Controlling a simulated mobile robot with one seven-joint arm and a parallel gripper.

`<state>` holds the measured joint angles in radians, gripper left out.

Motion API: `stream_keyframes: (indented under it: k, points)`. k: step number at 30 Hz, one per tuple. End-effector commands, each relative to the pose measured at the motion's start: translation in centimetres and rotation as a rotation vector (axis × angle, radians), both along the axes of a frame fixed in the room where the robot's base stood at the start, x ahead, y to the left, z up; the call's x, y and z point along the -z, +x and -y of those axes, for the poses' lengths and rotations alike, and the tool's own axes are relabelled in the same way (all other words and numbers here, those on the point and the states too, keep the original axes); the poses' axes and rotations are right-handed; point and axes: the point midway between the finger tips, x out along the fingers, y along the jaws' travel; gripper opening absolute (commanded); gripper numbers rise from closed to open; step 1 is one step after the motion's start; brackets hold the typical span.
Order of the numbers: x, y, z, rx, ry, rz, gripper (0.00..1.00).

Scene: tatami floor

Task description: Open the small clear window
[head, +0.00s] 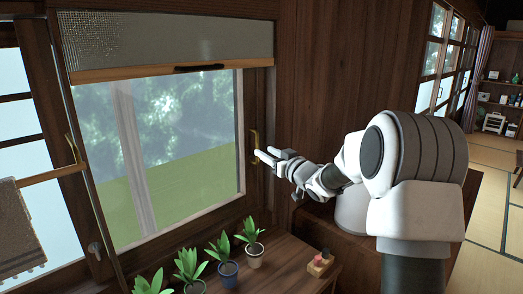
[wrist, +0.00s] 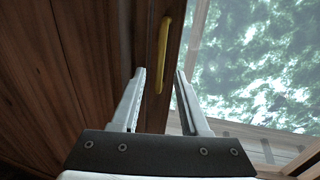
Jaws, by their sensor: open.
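The small clear window (head: 180,150) fills the left middle of the head view, with trees and grass showing through its glass. It also shows at the right of the wrist view (wrist: 262,70). A brass-yellow handle (head: 254,146) stands upright on the window's right frame. In the wrist view the handle (wrist: 162,58) is just beyond my fingertips, between their lines. My gripper (head: 262,155) is at the handle's lower part in the head view. In the wrist view my gripper (wrist: 160,72) has its two fingers apart with nothing between them. Whether a finger touches the handle I cannot tell.
Several potted plants (head: 228,270) and a small wooden holder (head: 320,263) stand on the wooden ledge (head: 284,264) below the window. Another handle (head: 73,150) is at the left. Tatami floor (head: 485,210) is open at the right.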

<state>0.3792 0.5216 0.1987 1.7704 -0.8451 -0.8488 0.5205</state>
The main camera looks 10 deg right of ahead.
Motion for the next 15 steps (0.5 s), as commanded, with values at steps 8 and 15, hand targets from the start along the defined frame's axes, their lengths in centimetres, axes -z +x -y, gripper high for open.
stream_keyframes:
  k: [8, 15]
  points:
    - [0.0, 2.8, -1.2, 0.000, 0.001, 0.000, 0.45]
    - [0.0, 3.2, -1.4, 0.000, 0.001, 0.000, 0.45]
